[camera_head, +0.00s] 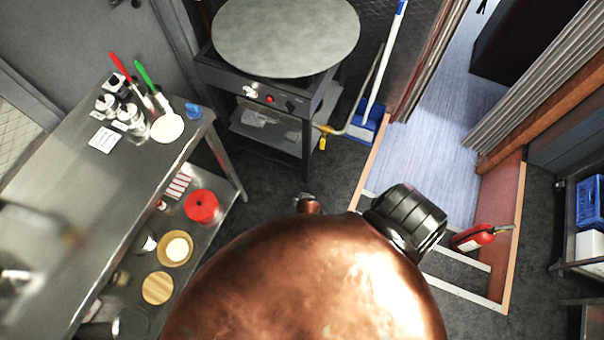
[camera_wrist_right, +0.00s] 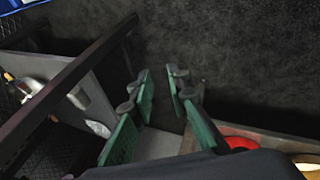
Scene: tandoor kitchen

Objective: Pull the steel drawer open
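I cannot make out the steel drawer for certain in either view. In the right wrist view my right gripper (camera_wrist_right: 160,72) has dark fingers with green pads. The fingers stand apart with a gap between the tips, and nothing is held there. A light grey surface (camera_wrist_right: 154,144) shows between the fingers lower down; I cannot tell whether it belongs to a drawer or whether the gripper touches it. A large copper dome fills the bottom middle of the head view and hides what lies behind it. My left gripper is not in view.
A steel table (camera_head: 72,180) with bottles and utensils stands at left; its lower shelf holds a red round item (camera_head: 201,207) and bowls. A round griddle (camera_head: 285,35) stands at the back. A fire extinguisher (camera_head: 472,238) is at right. Dark floor (camera_head: 262,165) lies open between.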

